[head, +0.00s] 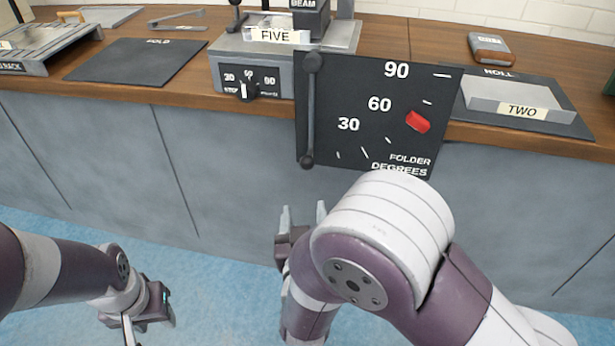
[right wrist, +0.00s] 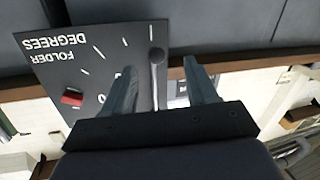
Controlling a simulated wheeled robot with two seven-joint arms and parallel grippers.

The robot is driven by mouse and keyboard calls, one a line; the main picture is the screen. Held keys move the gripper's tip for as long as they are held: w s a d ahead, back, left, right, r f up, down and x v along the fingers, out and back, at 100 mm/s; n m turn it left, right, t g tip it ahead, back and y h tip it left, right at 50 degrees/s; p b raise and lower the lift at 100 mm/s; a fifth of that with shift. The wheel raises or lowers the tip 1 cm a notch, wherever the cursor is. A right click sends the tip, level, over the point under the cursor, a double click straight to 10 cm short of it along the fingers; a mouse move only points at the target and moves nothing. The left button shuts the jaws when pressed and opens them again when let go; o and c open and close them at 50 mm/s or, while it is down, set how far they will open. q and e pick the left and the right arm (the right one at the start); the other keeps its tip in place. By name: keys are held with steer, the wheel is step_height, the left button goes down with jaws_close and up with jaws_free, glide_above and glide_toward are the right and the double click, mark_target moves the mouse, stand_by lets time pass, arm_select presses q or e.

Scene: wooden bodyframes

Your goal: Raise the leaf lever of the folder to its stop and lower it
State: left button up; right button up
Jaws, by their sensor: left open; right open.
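The folder (head: 270,75) is a grey bench machine with a black panel (head: 365,85) marked FOLDER DEGREES, 30, 60 and 90. A red marker (head: 418,121) sits at the panel's right, just below the 60 tick. The dark leaf lever (head: 310,110) is an upright bar with round ends at the panel's left edge. My right gripper (head: 303,212) is open, below the lever in the head view. In the right wrist view the lever (right wrist: 157,75) shows between its open fingers (right wrist: 162,88); contact cannot be told. My left gripper (head: 150,315) is open and empty, low at the left.
A black mat (head: 138,62) marked FOLD and a rack (head: 45,48) lie left on the wooden counter. A grey block (head: 505,97) labelled TWO lies on a dark mat at right. The blue-grey cabinet front (head: 120,150) stands below. The floor at left is clear.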

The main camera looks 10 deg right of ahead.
mark_target(308, 168)
steer(key=shift+t+h, duration=0.4)
steer(key=b+x, duration=0.1)
steer(key=x, duration=0.3)
steer(key=r+b+x, duration=0.1)
steer(key=x, duration=0.3)
steer(key=b+x, duration=0.2)
steer(key=x, duration=0.2)
steer(key=shift+s+d+r, duration=0.1)
steer(key=shift+d+r, duration=0.05)
steer(key=shift+r, duration=0.1)
steer(key=shift+w+d+r, duration=0.1)
steer(key=shift+w, duration=0.4)
jaws_close()
